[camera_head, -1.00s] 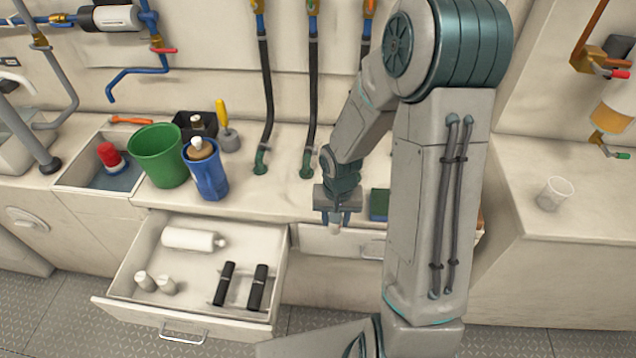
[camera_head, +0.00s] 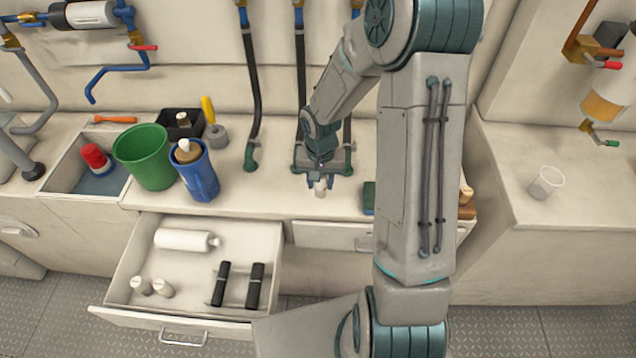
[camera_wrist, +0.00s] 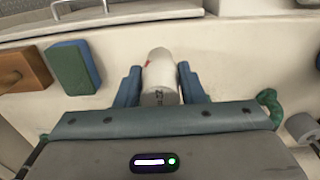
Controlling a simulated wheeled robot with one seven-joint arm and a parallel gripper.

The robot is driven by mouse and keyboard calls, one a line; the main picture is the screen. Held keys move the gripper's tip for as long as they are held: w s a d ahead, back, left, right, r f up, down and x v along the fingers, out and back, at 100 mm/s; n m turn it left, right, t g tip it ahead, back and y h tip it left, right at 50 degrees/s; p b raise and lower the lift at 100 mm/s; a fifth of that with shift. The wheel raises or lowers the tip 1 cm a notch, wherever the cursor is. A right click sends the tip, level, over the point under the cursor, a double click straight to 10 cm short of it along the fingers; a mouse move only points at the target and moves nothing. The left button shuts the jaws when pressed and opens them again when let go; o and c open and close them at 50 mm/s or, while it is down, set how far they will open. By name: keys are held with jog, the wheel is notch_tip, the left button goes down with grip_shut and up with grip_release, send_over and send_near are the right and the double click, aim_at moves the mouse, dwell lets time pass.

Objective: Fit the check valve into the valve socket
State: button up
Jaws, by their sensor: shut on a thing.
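My gripper (camera_head: 320,184) is shut on a white cylinder (camera_wrist: 160,68), which I take to be the check valve. It has dark print on its near end and a red mark on its side. One blue-grey finger lies on each side of it in the wrist view. In the head view the valve (camera_head: 320,189) shows as a small pale piece below the gripper, over the counter near its front edge. I cannot pick out the valve socket with certainty in either view.
An open drawer (camera_head: 122,312) with bottles and black cylinders juts out at left front. A green bucket (camera_head: 143,160), a blue jug (camera_head: 203,178) and a sink stand left. A blue-green block (camera_wrist: 73,66) and a wooden block (camera_wrist: 22,70) lie near the gripper.

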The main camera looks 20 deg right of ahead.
aim_at(318, 185)
jog(key=shift+w+d+f+p, duration=0.1)
jog(key=shift+w+f+p, duration=0.1)
jog(key=shift+w+f, duration=0.6)
jog(key=shift+w+d+f+p, duration=0.15)
jog(key=shift+w+f, duration=0.15)
jog(key=shift+f, duration=0.9)
jog(key=shift+w+a+f+p, duration=0.1)
jog(key=shift+w+f+p, duration=0.1)
jog(key=shift+w+f, duration=0.6)
jog(key=shift+s+f, duration=0.2)
jog(key=shift+s, duration=0.05)
jog(key=shift+f, duration=0.15)
jog(key=o, duration=1)
